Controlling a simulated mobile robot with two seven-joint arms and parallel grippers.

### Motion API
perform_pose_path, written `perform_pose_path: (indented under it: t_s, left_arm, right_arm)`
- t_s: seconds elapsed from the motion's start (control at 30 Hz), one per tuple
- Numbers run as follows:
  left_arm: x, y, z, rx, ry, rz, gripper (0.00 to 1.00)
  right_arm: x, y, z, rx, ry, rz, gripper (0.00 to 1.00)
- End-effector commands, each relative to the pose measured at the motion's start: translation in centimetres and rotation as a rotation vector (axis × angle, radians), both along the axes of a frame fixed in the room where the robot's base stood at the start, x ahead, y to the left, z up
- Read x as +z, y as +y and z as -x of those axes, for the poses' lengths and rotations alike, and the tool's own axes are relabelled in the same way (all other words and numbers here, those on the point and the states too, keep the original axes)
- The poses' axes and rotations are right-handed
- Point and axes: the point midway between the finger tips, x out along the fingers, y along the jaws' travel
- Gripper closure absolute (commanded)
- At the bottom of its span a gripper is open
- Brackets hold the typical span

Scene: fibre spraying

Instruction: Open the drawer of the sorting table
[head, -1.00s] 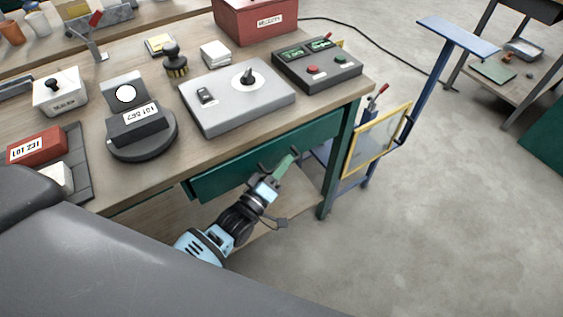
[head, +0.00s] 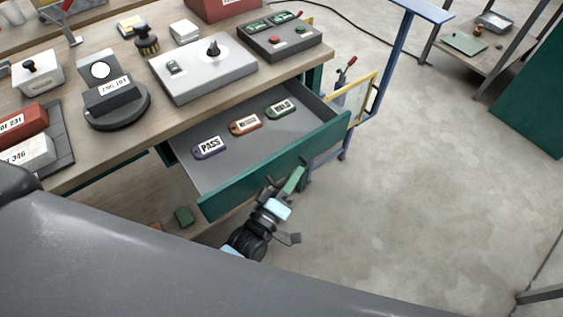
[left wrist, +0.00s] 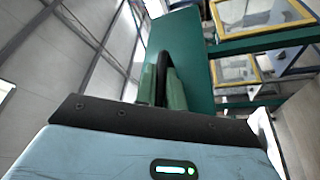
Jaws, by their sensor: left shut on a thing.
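The drawer (head: 222,192) of the sorting table (head: 62,176) is pulled well out, with a green front and a grey tray inside. Three labelled tags lie in it: a purple tag (head: 209,148), an orange tag (head: 245,123) and a green tag (head: 283,109). My left gripper (head: 286,180) is at the drawer's front, shut on the dark drawer handle (head: 273,184). In the left wrist view the green fingers (left wrist: 160,88) close around the dark curved handle (left wrist: 167,65) against the green drawer front (left wrist: 183,55). My right gripper is not in view.
On the tabletop stand a grey switch box (head: 205,68), a dark button panel (head: 279,38) and a round dark stand (head: 117,108). A blue-framed cart (head: 375,75) with a yellow-edged panel stands right of the table. The floor (head: 440,190) at right is clear.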

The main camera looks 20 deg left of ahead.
Motion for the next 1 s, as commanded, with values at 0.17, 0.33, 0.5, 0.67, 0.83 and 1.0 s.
perform_pose_path:
  t_s: [0.17,0.33,0.5,0.67,0.83,1.0]
  left_arm:
    - [0.0,-2.5,2.0,-0.001,0.003,0.003,1.00]
    - [-0.1,-3.8,3.0,0.001,0.002,0.002,1.00]
    - [0.0,-4.3,3.4,0.001,0.000,0.000,1.00]
    - [0.0,-4.4,3.5,0.001,0.000,0.000,1.00]
    - [0.0,-4.4,3.5,0.001,0.000,0.000,1.00]
    - [0.0,-4.4,3.5,0.001,0.000,0.001,0.72]
  right_arm:
    - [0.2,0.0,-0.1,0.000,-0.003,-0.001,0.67]
    - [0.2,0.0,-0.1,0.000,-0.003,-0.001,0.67]
    - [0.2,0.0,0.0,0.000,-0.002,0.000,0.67]
    - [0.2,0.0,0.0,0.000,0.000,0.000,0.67]
    - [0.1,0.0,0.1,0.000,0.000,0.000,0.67]
    - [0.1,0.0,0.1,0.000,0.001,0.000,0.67]
